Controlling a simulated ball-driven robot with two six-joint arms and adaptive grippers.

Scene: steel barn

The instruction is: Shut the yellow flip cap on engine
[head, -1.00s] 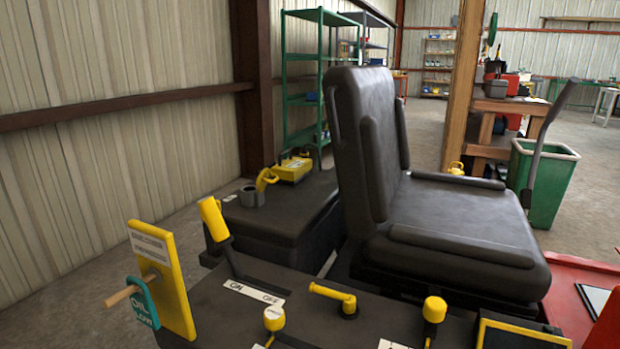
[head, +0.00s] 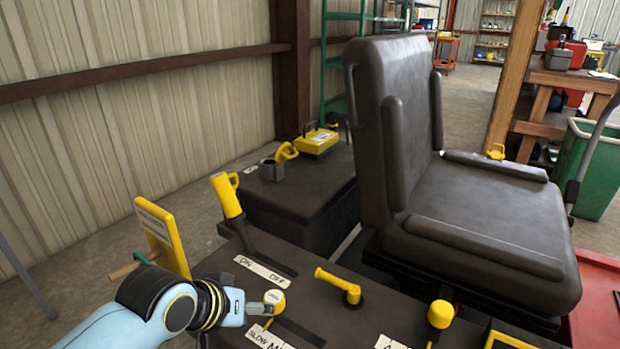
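The yellow flip cap (head: 286,153) stands raised and tilted on the dark grey filler neck (head: 271,170), on top of the black engine box behind the control panel. The cap looks open, with the neck's round mouth showing. My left arm comes in from the lower left, and my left gripper (head: 265,306) is over the front control panel, beside a yellow-and-white knob. It is well short of the cap, nearer to me. Its fingers are too small and unclear to tell open from shut. My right gripper is not in view.
A yellow-handled lever (head: 228,196) rises between my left gripper and the cap. A yellow crank handle (head: 339,285) and another knob (head: 440,315) stand on the panel. The black seat (head: 480,235) is to the right. A yellow box (head: 316,141) sits just behind the cap.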

